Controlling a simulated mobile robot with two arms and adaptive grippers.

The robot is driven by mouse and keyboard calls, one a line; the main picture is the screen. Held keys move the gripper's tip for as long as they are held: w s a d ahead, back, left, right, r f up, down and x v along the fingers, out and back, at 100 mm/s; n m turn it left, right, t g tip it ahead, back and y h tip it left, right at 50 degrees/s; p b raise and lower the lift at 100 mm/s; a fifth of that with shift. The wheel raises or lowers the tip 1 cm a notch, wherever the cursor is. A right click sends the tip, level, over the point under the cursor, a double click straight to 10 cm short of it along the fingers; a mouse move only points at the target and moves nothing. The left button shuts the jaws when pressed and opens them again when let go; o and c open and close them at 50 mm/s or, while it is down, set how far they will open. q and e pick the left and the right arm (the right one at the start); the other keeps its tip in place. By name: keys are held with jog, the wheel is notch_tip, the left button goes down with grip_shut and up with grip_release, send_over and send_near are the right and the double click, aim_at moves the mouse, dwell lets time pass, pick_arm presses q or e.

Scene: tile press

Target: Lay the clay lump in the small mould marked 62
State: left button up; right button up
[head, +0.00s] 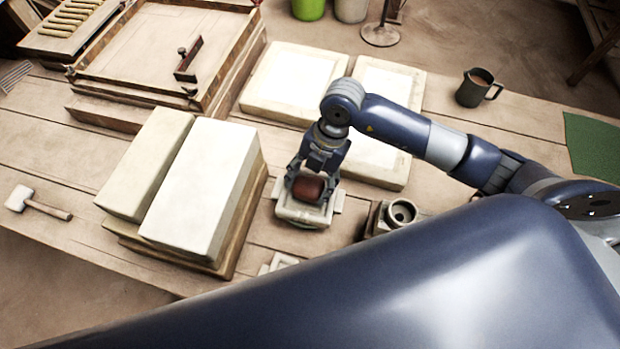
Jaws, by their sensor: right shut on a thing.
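A reddish-brown clay lump (307,189) is between the fingers of my right gripper (308,184), which is shut on it and points down. Under the lump is a small pale mould (308,217), a squarish block with side lugs. The lump overlaps the mould's middle in this view. I cannot tell whether it touches the mould or hangs just above it. The mould's cavity is hidden behind lump and gripper, and no number can be read on it. My left gripper is not in view.
Two tall cream blocks (205,190) stand on a board left of the mould. Several pale slabs (294,82) lie behind. A small metal-like block with a ring (401,212) is close on the right. A mug (477,87) and a mallet (36,203) are farther away.

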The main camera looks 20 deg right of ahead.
jog(key=shift+f, duration=0.4)
jog(key=o, duration=1.3)
jog(key=shift+r, duration=0.1)
jog(key=v, duration=1.2)
